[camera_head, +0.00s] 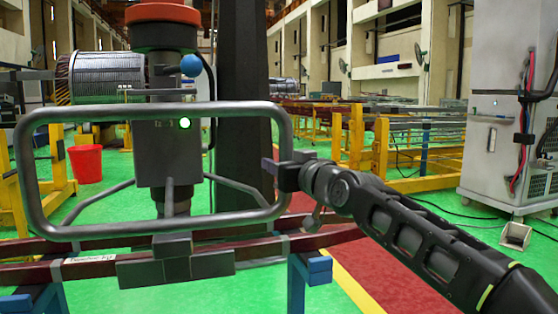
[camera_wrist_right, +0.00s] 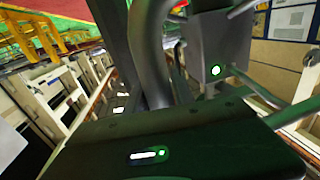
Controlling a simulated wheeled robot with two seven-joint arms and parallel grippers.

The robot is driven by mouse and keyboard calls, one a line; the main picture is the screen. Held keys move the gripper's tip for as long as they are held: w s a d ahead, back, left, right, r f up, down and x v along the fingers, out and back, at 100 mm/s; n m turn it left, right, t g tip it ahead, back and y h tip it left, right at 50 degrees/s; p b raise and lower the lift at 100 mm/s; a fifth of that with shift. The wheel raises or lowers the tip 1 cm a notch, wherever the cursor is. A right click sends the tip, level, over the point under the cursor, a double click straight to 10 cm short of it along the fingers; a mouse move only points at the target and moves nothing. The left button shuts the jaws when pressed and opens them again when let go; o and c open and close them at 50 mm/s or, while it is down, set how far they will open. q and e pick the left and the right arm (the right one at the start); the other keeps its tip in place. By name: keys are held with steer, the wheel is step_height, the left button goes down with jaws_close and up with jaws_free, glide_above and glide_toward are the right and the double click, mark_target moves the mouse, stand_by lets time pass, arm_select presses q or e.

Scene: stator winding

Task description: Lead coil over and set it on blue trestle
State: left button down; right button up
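The coil (camera_head: 90,271) is a pair of long dark red bars low in the head view, running left to right. Grey clamp blocks (camera_head: 175,268) under the hoist grip its middle. The hoist (camera_head: 165,155) has a grey body, red-orange top and green light; its body also shows in the wrist view (camera_wrist_right: 220,50). A grey tubular handle frame (camera_head: 150,108) surrounds it. My right gripper (camera_head: 283,175) is at the frame's right side and appears shut around the tube (camera_wrist_right: 150,60). The blue trestle (camera_head: 318,270) shows below the coil; I cannot tell whether they touch. My left gripper is out of view.
A stator (camera_head: 105,77) stands behind at the left, near yellow stands (camera_head: 60,165) and a red bucket (camera_head: 87,163). A dark column (camera_head: 243,90) is behind the hoist. A white cabinet (camera_head: 505,110) stands right.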

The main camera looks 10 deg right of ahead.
steer(key=shift+o, duration=0.8)
steer(key=shift+w+f, duration=0.15)
steer(key=shift+f, duration=0.05)
steer(key=o, duration=0.3)
steer(key=shift+r, duration=0.35)
steer(key=b+v, duration=0.2)
steer(key=v, duration=0.6)
